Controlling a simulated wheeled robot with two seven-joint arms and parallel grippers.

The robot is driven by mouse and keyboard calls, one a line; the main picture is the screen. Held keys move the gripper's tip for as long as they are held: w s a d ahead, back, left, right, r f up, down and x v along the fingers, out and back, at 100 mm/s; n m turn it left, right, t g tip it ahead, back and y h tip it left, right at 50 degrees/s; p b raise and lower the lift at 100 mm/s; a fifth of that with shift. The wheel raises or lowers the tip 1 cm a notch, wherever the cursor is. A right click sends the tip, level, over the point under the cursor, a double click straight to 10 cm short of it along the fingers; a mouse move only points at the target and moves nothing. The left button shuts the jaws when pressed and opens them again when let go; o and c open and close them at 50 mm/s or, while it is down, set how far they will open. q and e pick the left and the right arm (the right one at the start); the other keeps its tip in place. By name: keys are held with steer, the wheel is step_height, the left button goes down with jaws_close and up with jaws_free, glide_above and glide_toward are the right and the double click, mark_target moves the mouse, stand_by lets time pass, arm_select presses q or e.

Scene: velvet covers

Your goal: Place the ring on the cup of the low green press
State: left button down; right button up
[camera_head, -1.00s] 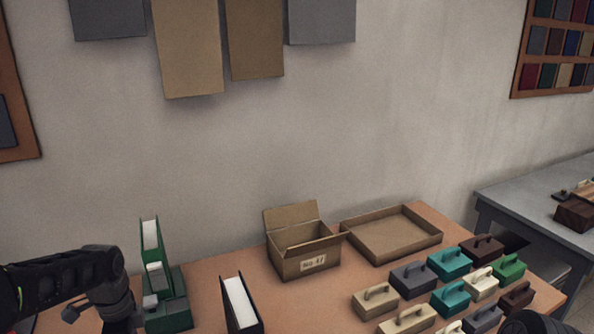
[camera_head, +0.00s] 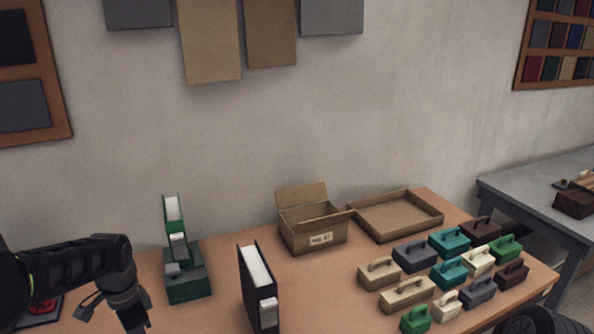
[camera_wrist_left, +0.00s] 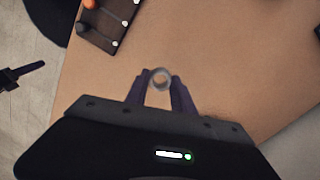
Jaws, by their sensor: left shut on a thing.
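The green press (camera_head: 188,287) stands at the left of the table in the head view. It has a low dark green base, a taller green and white back, and a small grey cup-like part (camera_head: 173,269) at its front left. My left gripper (camera_wrist_left: 160,86) is shut on a small pale grey ring (camera_wrist_left: 161,70), held between its dark fingertips above the bare table in the left wrist view. In the head view, the left gripper is left of and in front of the press, apart from it; the ring cannot be made out there. My right gripper is not clearly visible.
Behind are an open cardboard box (camera_head: 313,237) and shallow tray (camera_head: 395,216). Several handled coloured blocks (camera_head: 450,271) fill the right side. A dark board with knobs (camera_wrist_left: 108,20) lies near the left gripper.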

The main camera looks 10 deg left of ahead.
arm_select(q)
steer(key=n, duration=0.3)
steer(key=shift+w+d+f, duration=0.2)
steer(key=shift+w, duration=0.15)
steer(key=w+d+n, duration=0.2)
steer(key=w+d, duration=0.1)
steer(key=d, duration=0.6)
steer(key=w+d+n, duration=0.3)
steer(key=d, duration=0.7)
steer(key=shift+r, duration=0.15)
